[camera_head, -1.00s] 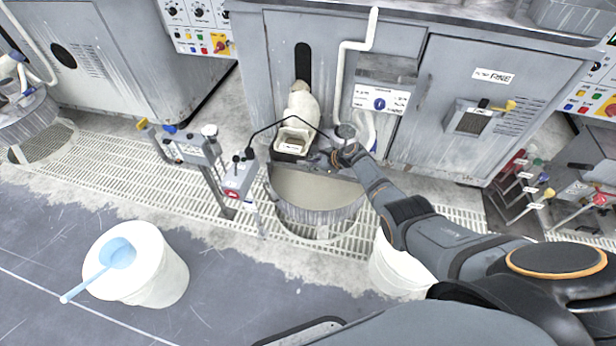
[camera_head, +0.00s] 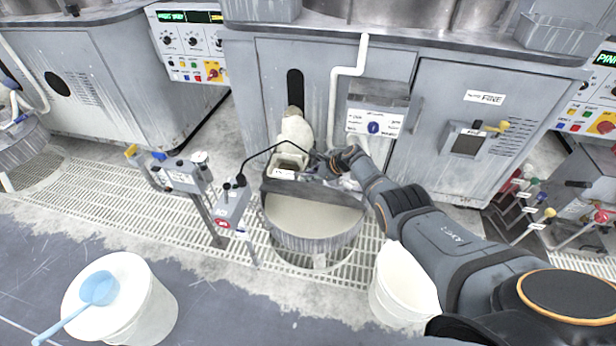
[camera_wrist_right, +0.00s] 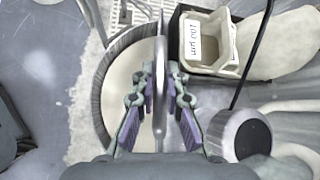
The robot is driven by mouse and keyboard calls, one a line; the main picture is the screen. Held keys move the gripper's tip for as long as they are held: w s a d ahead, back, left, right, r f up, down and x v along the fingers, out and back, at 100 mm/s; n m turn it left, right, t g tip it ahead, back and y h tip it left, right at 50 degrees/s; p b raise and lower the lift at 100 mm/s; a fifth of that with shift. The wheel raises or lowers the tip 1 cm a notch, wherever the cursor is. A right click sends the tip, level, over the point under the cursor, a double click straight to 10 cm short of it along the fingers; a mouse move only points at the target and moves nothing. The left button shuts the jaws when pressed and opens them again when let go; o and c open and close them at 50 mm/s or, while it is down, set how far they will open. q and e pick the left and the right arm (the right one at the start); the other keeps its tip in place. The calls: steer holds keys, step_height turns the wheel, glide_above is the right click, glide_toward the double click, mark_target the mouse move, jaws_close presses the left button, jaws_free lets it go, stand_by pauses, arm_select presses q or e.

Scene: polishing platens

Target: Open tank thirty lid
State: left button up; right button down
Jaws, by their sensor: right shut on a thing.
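The round grey tank (camera_head: 310,238) stands on the floor grating in the middle of the head view, with pale grey slurry showing in its front part. The lid (camera_head: 318,193) is a dark grey plate raised at a steep tilt across the tank's back part. In the right wrist view the lid (camera_wrist_right: 160,85) shows nearly edge-on between the fingers. A tank number cannot be read. My left gripper is not in view.
A filter box (camera_wrist_right: 203,42) marked 100 µm sits behind the tank, beside the gripper. A post with a small control box (camera_head: 232,203) and thin black cable stands left of the tank. White buckets (camera_head: 150,312) (camera_head: 398,290) stand in front. Grey cabinets (camera_head: 465,130) close off the back.

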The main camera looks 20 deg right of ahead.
steer(key=c, duration=1.4)
jaws_free()
steer(key=shift+o, duration=0.2)
steer(key=shift+d, duration=0.1)
steer(key=shift+s+d+r, duration=0.25)
steer(key=shift+d+r, duration=0.1)
steer(key=v, duration=1)
steer(key=shift+s+r, duration=0.3)
